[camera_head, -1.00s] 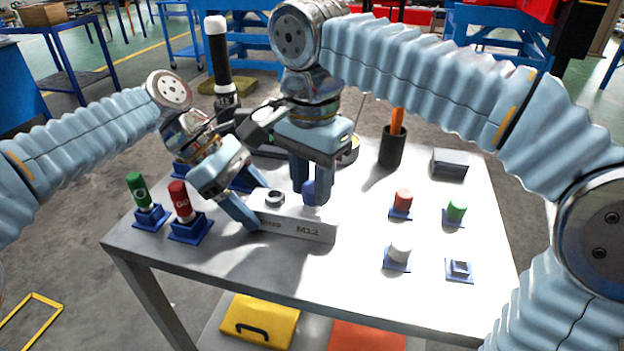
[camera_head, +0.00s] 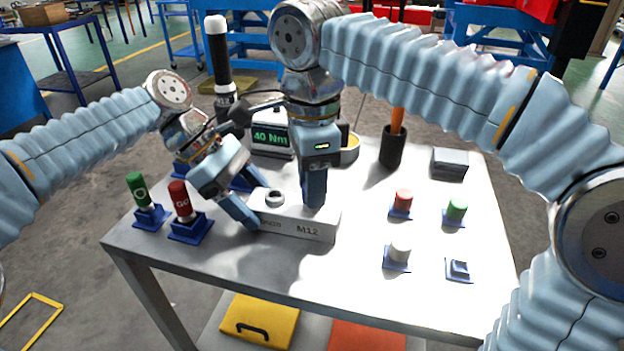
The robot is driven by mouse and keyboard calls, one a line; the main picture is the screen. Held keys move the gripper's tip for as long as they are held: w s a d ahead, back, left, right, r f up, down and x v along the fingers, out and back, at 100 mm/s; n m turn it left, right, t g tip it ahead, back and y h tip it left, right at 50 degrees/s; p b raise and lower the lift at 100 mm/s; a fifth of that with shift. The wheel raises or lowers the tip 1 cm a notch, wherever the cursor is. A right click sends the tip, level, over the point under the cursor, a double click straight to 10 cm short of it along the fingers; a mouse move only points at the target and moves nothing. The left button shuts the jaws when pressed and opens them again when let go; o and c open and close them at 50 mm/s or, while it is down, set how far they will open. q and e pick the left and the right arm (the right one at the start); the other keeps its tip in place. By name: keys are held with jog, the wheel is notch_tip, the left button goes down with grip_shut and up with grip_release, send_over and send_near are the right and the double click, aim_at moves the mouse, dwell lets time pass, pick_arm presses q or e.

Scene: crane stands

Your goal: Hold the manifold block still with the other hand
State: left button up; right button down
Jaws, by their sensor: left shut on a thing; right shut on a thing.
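The manifold block (camera_head: 291,225), pale grey and marked M12, lies on the table in front of me. A round threaded port (camera_head: 275,198) stands open on its top. My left gripper (camera_head: 250,222) is shut on the block's left end, its near finger against the front face. My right gripper (camera_head: 313,203) points straight down over the right part of the block's top. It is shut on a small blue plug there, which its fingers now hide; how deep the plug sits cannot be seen.
A red GO gauge (camera_head: 181,203) and a green gauge (camera_head: 138,190) stand in blue holders at left. A 40 Nm display (camera_head: 271,138) and a black cup (camera_head: 392,148) are behind. Red (camera_head: 403,199), green (camera_head: 457,208) and white (camera_head: 400,248) caps stand at right, with clear table between.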

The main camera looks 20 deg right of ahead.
jog(key=m, duration=0.2)
jog(key=shift+m, duration=0.3)
jog(key=c, duration=0.7)
grip_release()
jog(key=shift+c, duration=0.8)
